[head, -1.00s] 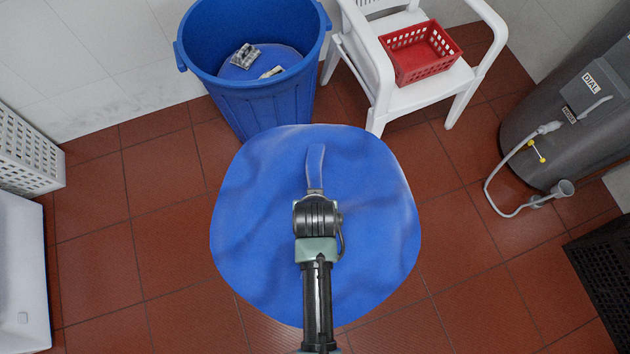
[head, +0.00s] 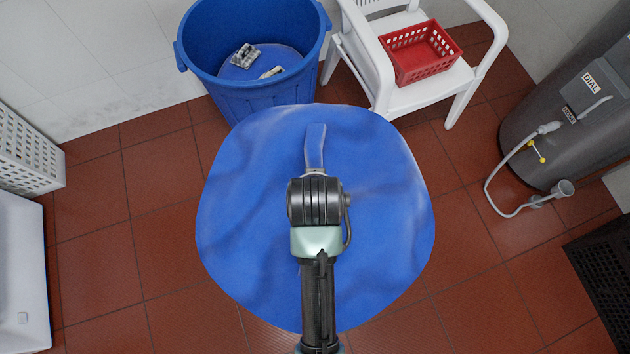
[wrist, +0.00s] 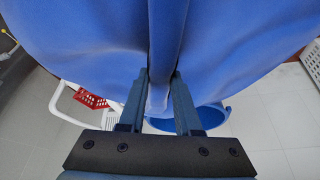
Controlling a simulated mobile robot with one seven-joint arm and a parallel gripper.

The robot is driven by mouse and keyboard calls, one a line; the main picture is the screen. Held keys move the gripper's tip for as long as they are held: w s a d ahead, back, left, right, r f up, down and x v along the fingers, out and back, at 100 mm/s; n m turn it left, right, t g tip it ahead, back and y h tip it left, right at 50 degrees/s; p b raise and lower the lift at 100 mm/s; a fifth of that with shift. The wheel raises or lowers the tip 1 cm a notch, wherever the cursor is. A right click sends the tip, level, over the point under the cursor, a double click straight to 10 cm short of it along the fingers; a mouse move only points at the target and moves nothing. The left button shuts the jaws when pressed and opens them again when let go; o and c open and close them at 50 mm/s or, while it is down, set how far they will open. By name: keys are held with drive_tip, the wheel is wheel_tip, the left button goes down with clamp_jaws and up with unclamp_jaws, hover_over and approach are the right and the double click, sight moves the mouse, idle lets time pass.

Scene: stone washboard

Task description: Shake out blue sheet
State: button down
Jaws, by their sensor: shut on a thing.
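The blue sheet (head: 380,230) is spread out in a rounded shape with soft folds, in front of the blue bin in the head view. It also fills the upper part of the wrist view (wrist: 80,30). My gripper (wrist: 160,85) is shut on a gathered fold of the sheet, which passes between its two fingers. In the head view my gripper (head: 315,150) is over the middle of the sheet, with a narrow raised strip of cloth at its tip. The sheet's underside is hidden.
A blue bin (head: 260,95) holding a few small items stands just beyond the sheet. A white chair (head: 455,75) with a red basket (head: 418,55) is to its right. A grey tank (head: 570,110) with a hose stands at right. Tiled floor (head: 150,215) is clear at left.

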drive_tip(key=shift+w+f, duration=0.1)
drive_tip(key=shift+f, duration=9.85)
wheel_tip(320, 180, up, 20)
drive_tip(key=shift+r, duration=0.1)
